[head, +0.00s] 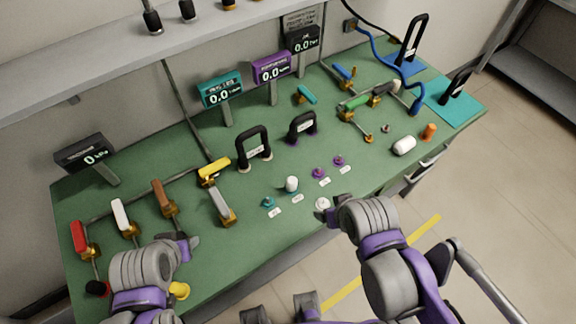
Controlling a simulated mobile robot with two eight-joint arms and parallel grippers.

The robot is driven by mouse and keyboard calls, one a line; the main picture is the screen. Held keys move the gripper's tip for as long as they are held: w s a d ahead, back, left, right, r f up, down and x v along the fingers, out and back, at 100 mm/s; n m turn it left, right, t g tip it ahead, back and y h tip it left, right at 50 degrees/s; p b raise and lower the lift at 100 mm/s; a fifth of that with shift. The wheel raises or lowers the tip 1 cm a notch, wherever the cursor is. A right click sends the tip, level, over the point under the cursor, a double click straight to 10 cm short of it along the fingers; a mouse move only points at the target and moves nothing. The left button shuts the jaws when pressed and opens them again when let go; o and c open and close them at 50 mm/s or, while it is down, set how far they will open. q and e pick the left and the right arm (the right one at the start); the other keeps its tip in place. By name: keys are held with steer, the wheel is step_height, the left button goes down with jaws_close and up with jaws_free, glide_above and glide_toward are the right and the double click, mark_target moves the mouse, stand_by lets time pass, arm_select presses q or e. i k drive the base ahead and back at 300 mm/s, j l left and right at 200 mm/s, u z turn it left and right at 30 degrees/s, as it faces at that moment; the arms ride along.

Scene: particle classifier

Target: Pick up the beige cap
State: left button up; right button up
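No cap looks clearly beige. An off-white round cap (322,203) lies near the table's front edge. A small pale cylinder (291,184) stands to its left, and a larger white cylinder (403,145) lies on the right part of the table. My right gripper (336,207) is just to the right of the off-white cap, very close to it. I cannot tell whether they touch. My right wrist hides most of its fingers. My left gripper (191,246) is over the front left of the table, away from these caps. Its opening is not clear.
The green table (215,265) has valves with coloured handles at left and back right, and display panels (221,92) along its back. Small teal and purple fittings (319,173) stand mid-front. A black-handled piece (254,146) stands behind them. An orange cap (428,131) is far right.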

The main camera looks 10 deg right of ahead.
mark_target(397, 82)
steer(key=k+j+z, duration=0.1)
steer(key=z, duration=0.8)
steer(key=k+z, duration=0.15)
steer(key=z, duration=0.3)
steer(key=i+l+u, duration=0.1)
steer(key=u, duration=1.1)
steer(key=i+l+u, duration=0.1)
steer(key=l+u, duration=0.95)
steer(key=l, duration=0.35)
steer(key=k+l+u, duration=0.2)
steer(key=l, duration=0.35)
steer(key=k+l, duration=0.1)
steer(key=l, duration=0.9)
steer(key=k+l+u, duration=0.1)
steer(key=l, duration=0.4)
steer(key=k+l, duration=0.15)
steer(key=l, duration=0.35)
